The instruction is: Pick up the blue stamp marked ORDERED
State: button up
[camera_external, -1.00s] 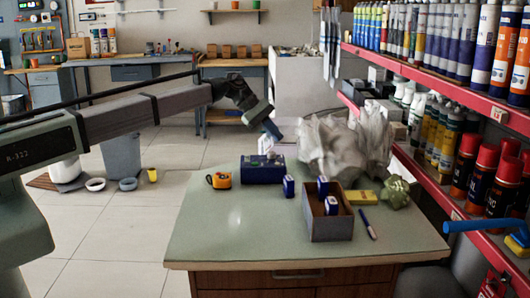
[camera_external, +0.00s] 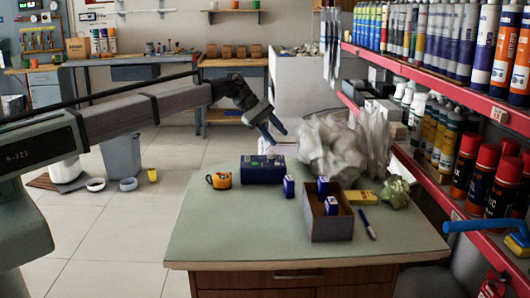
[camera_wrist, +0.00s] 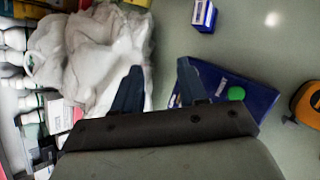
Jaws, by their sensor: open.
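Several blue-and-white stamps show. One stamp (camera_external: 289,187) stands alone on the counter, left of an open box (camera_external: 330,228). Two more, one at the back (camera_external: 323,186) and one in front (camera_external: 331,206), are in that box. Their markings are too small to read, so I cannot tell which says ORDERED. In the wrist view one stamp (camera_wrist: 204,15) lies at the top, beyond my fingers. My gripper (camera_external: 273,137) is open and empty, above the back of the counter, higher than and behind the stamps. Its two fingers also show in the wrist view (camera_wrist: 158,68).
A blue case (camera_external: 262,170) lies at the counter's back, with an orange tape measure (camera_external: 219,180) to its left. Crumpled white bags (camera_external: 335,150) stand behind the box. A yellow block (camera_external: 361,198), a blue marker (camera_external: 368,224) and a green bundle (camera_external: 396,191) lie right. The left front counter is clear.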

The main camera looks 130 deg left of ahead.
jog(key=o, duration=0.3)
jog(key=w+d+r+m+g+h, duration=0.1)
jog(key=w+r+m, duration=0.1)
jog(key=w, duration=0.7)
jog(key=w+d+r+m, duration=0.1)
jog(key=w+d, duration=0.1)
jog(key=w, duration=0.7)
jog(key=g+h, duration=0.2)
jog(key=g, duration=0.6)
send_over(289, 178)
notch_tip(289, 178, down, 2)
jog(key=shift+n, duration=0.4)
jog(key=f, duration=0.9)
jog(key=shift+w+a, duration=0.15)
jog(key=shift+w, duration=0.05)
jog(key=shift+s+f, duration=0.2)
jog(key=shift+f, duration=2.3)
